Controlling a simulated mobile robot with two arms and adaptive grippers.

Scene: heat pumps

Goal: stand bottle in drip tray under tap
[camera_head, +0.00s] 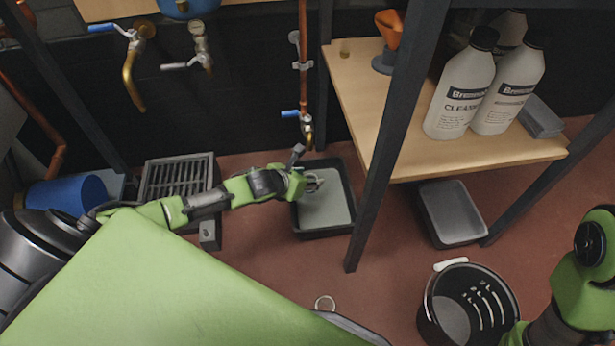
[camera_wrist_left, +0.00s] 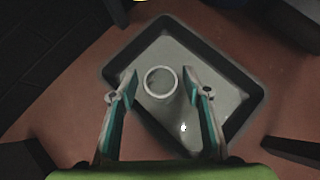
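The drip tray (camera_head: 347,225) is black with a grey bottom and sits on the floor below a tap (camera_head: 306,125) with a blue handle. My left gripper (camera_head: 316,182) is over this tray in the head view. In the left wrist view, its two fingers (camera_wrist_left: 158,88) are open and apart. A pale round rim (camera_wrist_left: 146,83) shows between the fingertips, over the tray's grey bottom (camera_wrist_left: 215,100). I cannot tell whether it is the bottle's mouth. I see no contact of the fingers with it. My right arm shows at the lower right, but its gripper is out of view.
A second tray (camera_head: 452,212) is under the shelf. A grate (camera_head: 176,180) is left.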

